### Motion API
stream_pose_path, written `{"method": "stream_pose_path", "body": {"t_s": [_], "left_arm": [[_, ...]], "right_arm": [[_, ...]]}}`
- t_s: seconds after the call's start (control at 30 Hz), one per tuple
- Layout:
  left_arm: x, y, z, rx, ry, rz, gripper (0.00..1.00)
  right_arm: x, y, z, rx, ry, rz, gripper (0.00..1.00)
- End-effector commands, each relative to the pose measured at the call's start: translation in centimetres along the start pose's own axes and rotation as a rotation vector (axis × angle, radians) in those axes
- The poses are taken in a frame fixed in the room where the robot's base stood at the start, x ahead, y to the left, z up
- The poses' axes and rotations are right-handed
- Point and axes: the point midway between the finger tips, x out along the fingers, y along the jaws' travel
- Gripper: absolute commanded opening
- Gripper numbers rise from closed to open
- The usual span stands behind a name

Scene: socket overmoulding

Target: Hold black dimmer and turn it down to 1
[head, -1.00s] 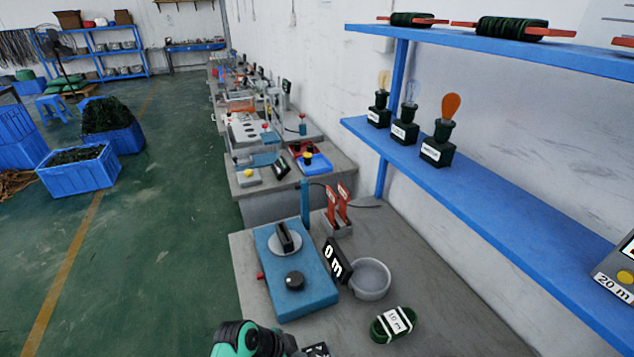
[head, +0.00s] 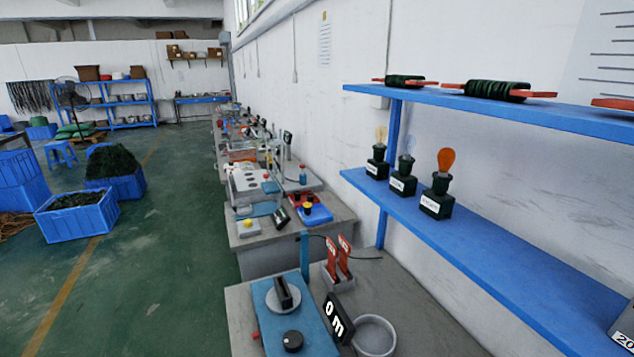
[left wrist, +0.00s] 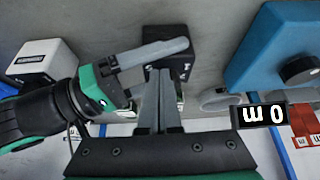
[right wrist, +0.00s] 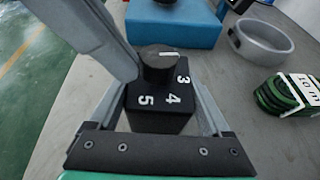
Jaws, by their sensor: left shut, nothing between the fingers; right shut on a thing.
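The black dimmer (right wrist: 160,121) is a small box with white digits on top; 3, 4 and 5 can be read in the right wrist view. Its round black knob (right wrist: 158,66) bears a white line pointing right, towards the side of the 3. My right gripper (right wrist: 163,92) is shut on the dimmer's box, one finger on each side. My left gripper (left wrist: 160,78) is shut and empty, its fingertips close beside the knob; I cannot tell whether they touch it. Part of the other digits is hidden by the left gripper. Neither gripper shows in the head view.
A blue machine (head: 290,318) with a 0 m display (head: 337,318) and a grey ring-shaped dish (head: 374,335) stand on the grey table. A green coil (right wrist: 288,94) lies right of the dimmer. A blue shelf (head: 480,255) with several bulb holders runs along the wall.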

Motion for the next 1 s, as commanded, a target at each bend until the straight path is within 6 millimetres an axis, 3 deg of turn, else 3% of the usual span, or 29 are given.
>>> {"method": "stream_pose_path", "body": {"t_s": [0.37,0.8,1.0], "left_arm": [[-0.6,0.2,0.3,0.003,0.006,-0.001,0.00],[-5.3,0.2,-2.2,0.002,0.004,-0.002,0.00],[-5.7,0.2,-2.3,0.001,0.002,0.000,0.00]], "right_arm": [[0.0,0.3,0.0,-0.002,-0.002,0.007,0.29],[0.0,0.1,0.0,-0.001,-0.001,0.003,0.29],[0.0,0.1,0.0,-0.001,-0.001,0.002,0.29]]}}
